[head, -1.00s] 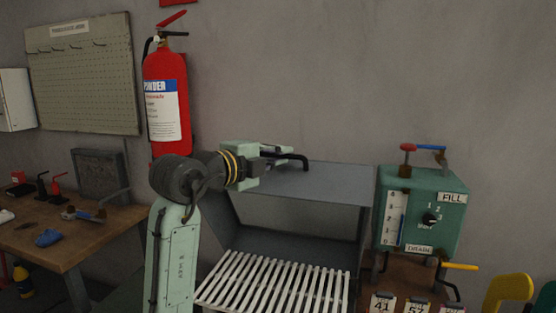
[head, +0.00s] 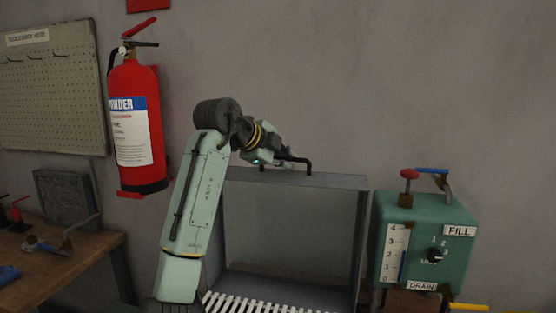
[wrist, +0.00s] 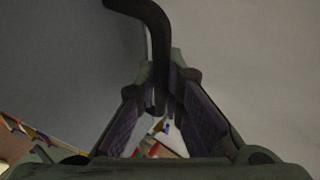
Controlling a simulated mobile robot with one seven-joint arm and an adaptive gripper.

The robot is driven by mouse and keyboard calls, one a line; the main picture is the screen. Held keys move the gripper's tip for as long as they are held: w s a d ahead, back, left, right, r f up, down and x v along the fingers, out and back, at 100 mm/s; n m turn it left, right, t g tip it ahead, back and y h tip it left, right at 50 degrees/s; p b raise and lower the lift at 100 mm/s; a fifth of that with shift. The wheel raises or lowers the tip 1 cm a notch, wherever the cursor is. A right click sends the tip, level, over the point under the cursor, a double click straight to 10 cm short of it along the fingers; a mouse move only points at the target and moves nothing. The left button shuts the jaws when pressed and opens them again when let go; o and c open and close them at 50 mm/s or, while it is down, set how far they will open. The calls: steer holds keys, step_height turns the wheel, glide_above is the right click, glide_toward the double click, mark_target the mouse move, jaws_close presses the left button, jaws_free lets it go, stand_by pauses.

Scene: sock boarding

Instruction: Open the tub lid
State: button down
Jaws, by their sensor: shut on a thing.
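The grey tub lid (head: 338,182) stands raised above a white slatted rack (head: 262,303). A black bent handle (head: 303,161) rises from its top edge. My gripper (head: 280,157) is at this handle, reaching in from the left. In the wrist view the handle (wrist: 152,22) runs down between the two purple-padded fingers of my gripper (wrist: 162,105), which are shut on it. The grey lid surface (wrist: 60,60) fills the left of that view. The left part of the lid is hidden behind my arm.
A green control box (head: 425,240) with levers stands close at the right. A red fire extinguisher (head: 135,125) hangs on the wall at the left, above a wooden bench (head: 70,265). The wall above the lid is clear.

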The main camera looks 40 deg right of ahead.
steer(key=shift+w+d, duration=0.15)
steer(key=c, duration=2)
jaws_free()
steer(key=shift+o, duration=0.2)
steer(key=v, duration=1.2)
steer(key=shift+w, duration=0.1)
